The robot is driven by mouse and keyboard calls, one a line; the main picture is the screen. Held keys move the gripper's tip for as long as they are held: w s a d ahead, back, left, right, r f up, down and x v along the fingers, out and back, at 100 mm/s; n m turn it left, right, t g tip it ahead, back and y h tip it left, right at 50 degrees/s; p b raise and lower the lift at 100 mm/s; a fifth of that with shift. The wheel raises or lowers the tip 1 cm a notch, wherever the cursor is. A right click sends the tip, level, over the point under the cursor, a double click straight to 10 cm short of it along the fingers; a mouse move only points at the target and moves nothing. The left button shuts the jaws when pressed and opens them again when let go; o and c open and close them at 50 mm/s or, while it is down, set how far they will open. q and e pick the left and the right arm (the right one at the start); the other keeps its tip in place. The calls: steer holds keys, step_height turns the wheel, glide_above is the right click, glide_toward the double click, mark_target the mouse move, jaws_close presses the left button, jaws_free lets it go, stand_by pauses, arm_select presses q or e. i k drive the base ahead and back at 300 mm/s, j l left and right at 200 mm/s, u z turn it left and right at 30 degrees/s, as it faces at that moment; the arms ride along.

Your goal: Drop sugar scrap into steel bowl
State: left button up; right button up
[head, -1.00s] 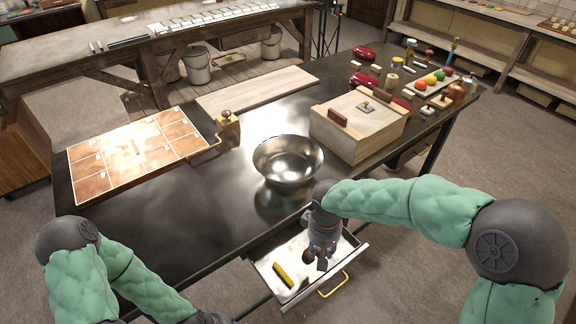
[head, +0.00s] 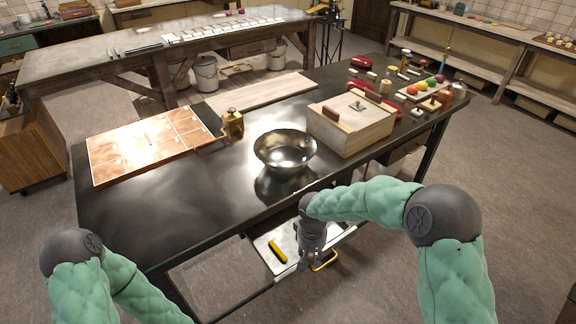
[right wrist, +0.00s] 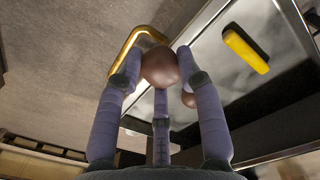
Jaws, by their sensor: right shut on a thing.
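A shiny steel bowl (head: 285,152) stands upright on the dark table near its front edge. My right gripper (head: 304,264) is in front of the table, over the open drawer (head: 272,240), below the bowl. In the right wrist view, its fingers are shut on a smooth brown lump (right wrist: 160,66), which seems to be the sugar scrap. A smaller brown rounded bit (right wrist: 188,99) shows behind a finger; I cannot tell whether it belongs to the lump. The lump is hidden in the head view. My left arm shows at lower left, its gripper out of frame.
The drawer holds a yellow-handled tool (head: 278,251) and has a brass pull (head: 325,262). A wooden box (head: 350,122) stands right of the bowl. A copper-coloured tray (head: 150,148) lies at left, a pale board (head: 262,92) behind. Bare tabletop surrounds the bowl.

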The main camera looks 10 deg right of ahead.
mark_target(290, 162)
steer(key=k+u, duration=0.15)
steer(key=u, duration=0.85)
steer(key=l, duration=0.65)
steer(key=k+l+u, duration=0.15)
steer(key=l, duration=0.5)
steer(key=k+l, duration=0.1)
steer(key=l, duration=0.55)
